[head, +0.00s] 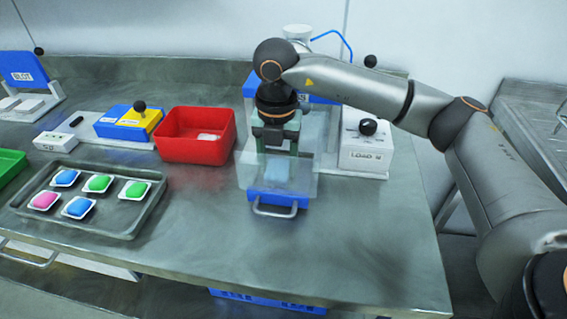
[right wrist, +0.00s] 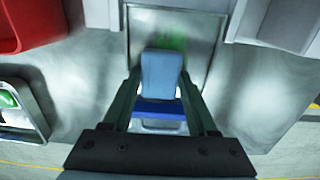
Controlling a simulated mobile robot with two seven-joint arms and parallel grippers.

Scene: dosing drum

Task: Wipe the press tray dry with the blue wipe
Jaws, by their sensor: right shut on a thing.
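My right gripper (head: 279,152) reaches down at the press, seen through its clear guard (head: 307,178). It is shut on the blue wipe (right wrist: 160,72), which hangs between the fingers in the right wrist view; a pale blue patch of it (head: 279,172) shows through the guard. Beneath the wipe is the grey press tray (right wrist: 203,52), with a green smear (right wrist: 173,42) near its far part. I cannot tell whether the wipe touches the tray. The tray's blue front (head: 277,198) with a metal handle (head: 275,210) faces the near side. My left gripper is not in view.
A red bin (head: 188,150) stands left of the press, and a white LOAD box (head: 365,157) stands right. A metal tray (head: 135,222) with several coloured pods lies at the left. The counter in front of the press is clear.

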